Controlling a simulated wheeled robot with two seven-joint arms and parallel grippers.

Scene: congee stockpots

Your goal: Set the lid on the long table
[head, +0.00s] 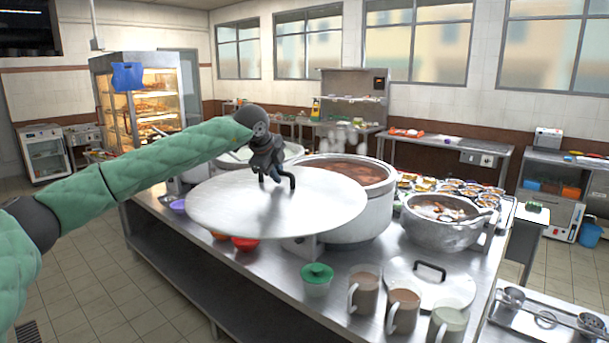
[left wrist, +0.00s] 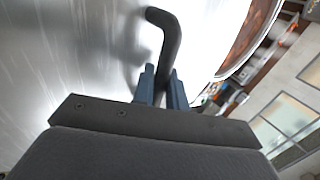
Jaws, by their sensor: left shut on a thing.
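A large round silver lid (head: 235,207) is held level in the air by my left gripper (head: 272,180). The gripper is shut on the lid's dark bar handle; the fingers close on it in the left wrist view (left wrist: 165,85), where the lid (left wrist: 70,60) fills the left side. The lid hangs over the left front part of the long steel table (head: 340,300), in front of a large stockpot (head: 345,215) of brown congee, which is uncovered. A second, smaller lid (head: 430,284) lies flat on the table at the right. My right gripper is not in view.
A red bowl (head: 245,243) sits under the held lid. A smaller pot (head: 440,220) and many small dishes (head: 460,190) occupy the right side. Another pot (head: 235,158) stands behind the arm.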

